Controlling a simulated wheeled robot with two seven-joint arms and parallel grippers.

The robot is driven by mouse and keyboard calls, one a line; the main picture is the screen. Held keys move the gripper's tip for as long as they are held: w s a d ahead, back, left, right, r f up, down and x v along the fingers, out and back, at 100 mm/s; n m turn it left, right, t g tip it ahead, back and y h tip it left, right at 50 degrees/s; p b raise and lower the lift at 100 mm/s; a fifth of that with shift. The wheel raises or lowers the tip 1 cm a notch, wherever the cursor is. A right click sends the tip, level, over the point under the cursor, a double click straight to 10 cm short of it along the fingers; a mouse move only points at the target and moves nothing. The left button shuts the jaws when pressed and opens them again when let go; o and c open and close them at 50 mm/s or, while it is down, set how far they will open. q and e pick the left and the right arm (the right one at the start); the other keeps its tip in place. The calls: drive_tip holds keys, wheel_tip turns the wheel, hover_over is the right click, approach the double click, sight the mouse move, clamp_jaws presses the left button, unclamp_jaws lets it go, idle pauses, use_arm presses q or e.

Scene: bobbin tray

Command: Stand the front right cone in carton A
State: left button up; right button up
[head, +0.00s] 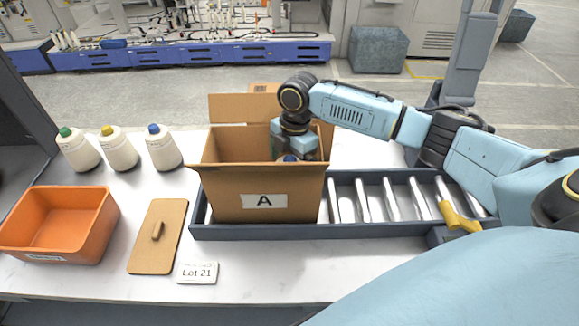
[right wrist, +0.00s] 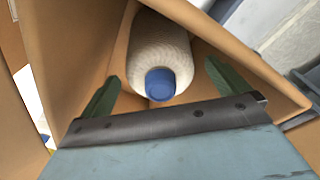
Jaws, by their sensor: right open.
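Carton A (head: 265,205) is an open brown box with its flaps up, standing on the roller track. My right gripper (right wrist: 166,78) reaches down into it from above, and the front wall hides its fingers in the head view. A cream cone with a blue tip (right wrist: 160,50) is inside the carton; its blue tip just shows over the front edge in the head view (head: 288,158). The green fingers are open, one on each side of the cone, with gaps showing. The tip points up toward the wrist; the base is hidden. My left gripper is out of view.
Cones with green (head: 77,150), yellow (head: 118,149) and blue (head: 163,148) tips stand at the left. An orange bin (head: 98,225), a brown lid (head: 158,240) and a Lot 21 card (head: 197,273) lie in front. The roller track (head: 345,232) continues right, with a yellow handle (head: 458,218).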

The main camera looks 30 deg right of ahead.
drive_tip(key=r, duration=0.3)
drive_tip(key=d+r, duration=0.1)
drive_tip(key=r, duration=0.7)
drive_tip(key=shift+w+d+b, duration=0.15)
drive_tip(key=shift+b, duration=0.25)
drive_tip(key=shift+r, duration=0.3)
